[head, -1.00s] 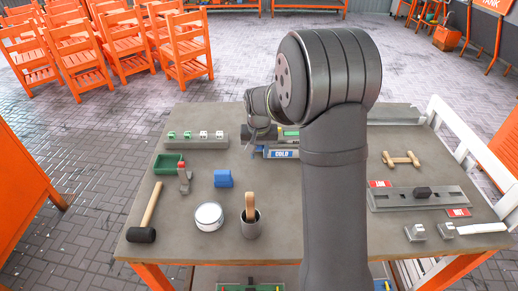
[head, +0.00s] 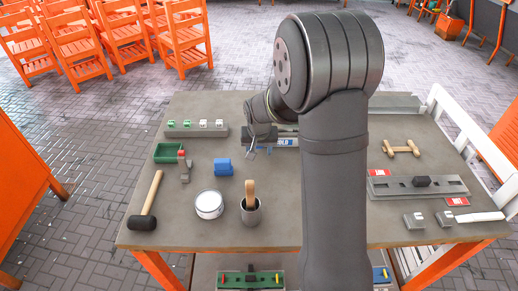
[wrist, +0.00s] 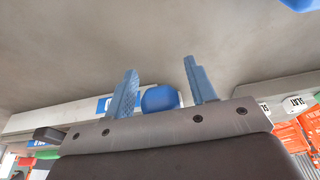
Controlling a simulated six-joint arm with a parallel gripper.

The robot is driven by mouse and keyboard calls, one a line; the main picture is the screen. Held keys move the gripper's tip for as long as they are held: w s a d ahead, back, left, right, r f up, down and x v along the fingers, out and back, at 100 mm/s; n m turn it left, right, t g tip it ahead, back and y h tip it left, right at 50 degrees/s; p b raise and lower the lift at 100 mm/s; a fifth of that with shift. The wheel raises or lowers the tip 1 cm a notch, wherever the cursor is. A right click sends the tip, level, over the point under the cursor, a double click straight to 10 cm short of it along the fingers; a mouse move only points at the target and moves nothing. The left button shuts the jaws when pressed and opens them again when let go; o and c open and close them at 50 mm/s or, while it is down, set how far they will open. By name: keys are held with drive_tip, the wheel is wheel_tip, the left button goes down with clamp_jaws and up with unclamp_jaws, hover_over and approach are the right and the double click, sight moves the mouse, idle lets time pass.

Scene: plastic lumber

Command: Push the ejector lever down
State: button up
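My gripper (head: 261,149) is low over the back middle of the table, in front of a grey unit with a blue and white label (head: 285,142). In the wrist view its two blue fingers (wrist: 163,92) stand apart, open. A rounded blue knob (wrist: 160,98) shows between them, nearer the left finger. I take it for the end of the ejector lever, but its shaft is hidden. I cannot tell whether a finger touches it. The arm covers much of the unit in the head view.
A slotted grey rail (head: 418,187) lies at right.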

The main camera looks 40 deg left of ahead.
drive_tip(key=v, duration=1.7)
drive_tip(key=shift+r, duration=0.25)
drive_tip(key=shift+a+r, duration=0.1)
drive_tip(key=shift+c, duration=1.3)
drive_tip(key=r, duration=0.1)
drive_tip(key=a+r, duration=0.1)
drive_tip(key=a+r+t, duration=0.1)
drive_tip(key=shift+w, duration=0.3)
drive_tip(key=c, duration=0.7)
drive_tip(key=shift+w+a+y, duration=0.1)
drive_tip(key=shift+a+y, duration=0.05)
drive_tip(key=shift+y, duration=0.15)
clamp_jaws()
drive_tip(key=x, duration=0.4)
drive_tip(key=d+x, duration=0.1)
drive_tip(key=x, duration=0.3)
drive_tip(key=s+x, duration=0.1)
drive_tip(key=x, duration=0.2)
drive_tip(key=shift+w+d+f, duration=0.1)
drive_tip(key=shift+d+f, duration=0.1)
drive_tip(key=shift+f, duration=0.5)
drive_tip(key=shift+d+f, duration=0.2)
drive_tip(key=shift+f, duration=0.35)
